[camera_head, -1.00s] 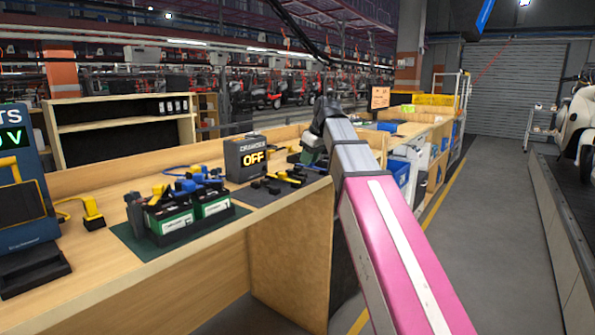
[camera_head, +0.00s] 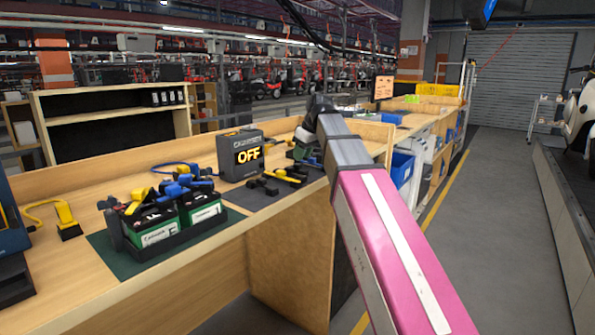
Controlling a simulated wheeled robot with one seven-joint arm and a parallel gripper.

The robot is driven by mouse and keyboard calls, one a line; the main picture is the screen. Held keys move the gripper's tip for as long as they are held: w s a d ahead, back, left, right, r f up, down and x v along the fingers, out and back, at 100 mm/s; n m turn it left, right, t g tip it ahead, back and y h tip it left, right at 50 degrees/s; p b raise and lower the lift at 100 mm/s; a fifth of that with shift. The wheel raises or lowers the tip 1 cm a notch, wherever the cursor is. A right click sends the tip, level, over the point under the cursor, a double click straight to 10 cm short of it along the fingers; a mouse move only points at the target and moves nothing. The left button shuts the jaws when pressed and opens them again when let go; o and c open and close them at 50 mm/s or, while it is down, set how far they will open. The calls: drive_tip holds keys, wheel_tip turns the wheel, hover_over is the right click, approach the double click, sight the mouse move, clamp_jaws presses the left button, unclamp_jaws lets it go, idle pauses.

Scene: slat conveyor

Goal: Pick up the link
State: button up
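I cannot tell for certain which part is the link. Small black and yellow parts (camera_head: 264,187) lie on a dark mat on the bench, in front of a grey charger box (camera_head: 240,157) reading "OFF". Two green-and-black batteries (camera_head: 157,232) stand in a black tray on a green mat, with blue, yellow and black connectors (camera_head: 178,187) on top. My pink and grey arm reaches up from the lower right over the bench's right end.
The wooden bench (camera_head: 150,290) has a raised back board and a right end panel. A yellow clip (camera_head: 66,215) with a cable lies at left. Blue bins (camera_head: 401,168) sit in shelving beyond. The grey floor aisle (camera_head: 480,230) at right is open, beside a conveyor edge (camera_head: 560,210).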

sight(298, 164)
drive_tip(key=shift+x, duration=2.6)
drive_tip(key=shift+c, duration=0.3)
drive_tip(key=shift+s, duration=0.1)
drive_tip(key=c, duration=0.5)
